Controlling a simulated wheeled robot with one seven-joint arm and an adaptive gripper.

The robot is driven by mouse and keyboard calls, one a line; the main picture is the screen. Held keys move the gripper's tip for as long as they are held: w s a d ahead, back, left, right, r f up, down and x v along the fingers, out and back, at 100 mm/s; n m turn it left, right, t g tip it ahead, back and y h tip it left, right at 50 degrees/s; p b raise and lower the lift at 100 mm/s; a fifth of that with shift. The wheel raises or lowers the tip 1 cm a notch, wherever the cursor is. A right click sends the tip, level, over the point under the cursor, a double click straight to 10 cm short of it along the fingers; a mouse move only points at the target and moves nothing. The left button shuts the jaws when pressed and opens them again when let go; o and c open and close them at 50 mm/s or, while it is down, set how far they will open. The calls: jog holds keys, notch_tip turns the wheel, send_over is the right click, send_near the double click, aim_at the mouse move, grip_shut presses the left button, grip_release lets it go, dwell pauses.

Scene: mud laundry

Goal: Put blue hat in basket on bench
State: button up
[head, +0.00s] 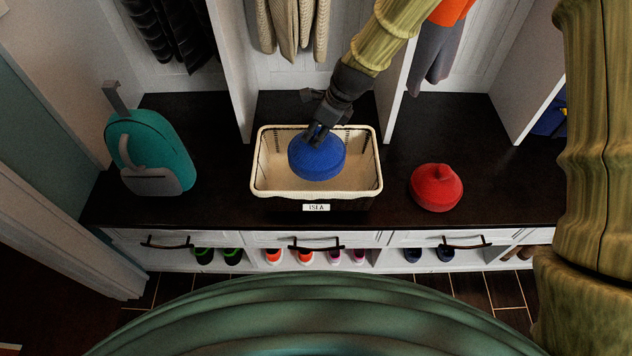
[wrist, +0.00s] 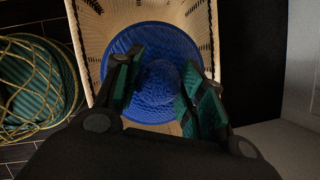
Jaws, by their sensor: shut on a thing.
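The blue hat (head: 316,158) is a round knitted cap, held over the opening of the cream basket (head: 262,180) in the head view. The basket stands on the dark bench (head: 222,200), in its middle section. My gripper (head: 318,135) is shut on the top of the hat from above. In the wrist view the green-padded fingers (wrist: 160,85) are on either side of the hat's raised middle, and the hat (wrist: 150,45) lies within the basket's outline (wrist: 92,30). I cannot tell whether the hat touches the basket floor.
A red hat (head: 436,188) sits on the bench right of the basket. A teal backpack (head: 150,152) stands at the left. White dividers (head: 232,70) rise behind the basket. Hanging clothes (head: 290,25) are above. Shoes (head: 290,257) fill the cubbies below.

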aim_at(327, 144)
jog(key=shift+w+f, duration=0.15)
jog(key=shift+f, duration=5.6)
jog(key=shift+f, duration=0.1)
jog(key=o, duration=1.3)
jog(key=v, duration=1.2)
jog(key=shift+d, duration=0.15)
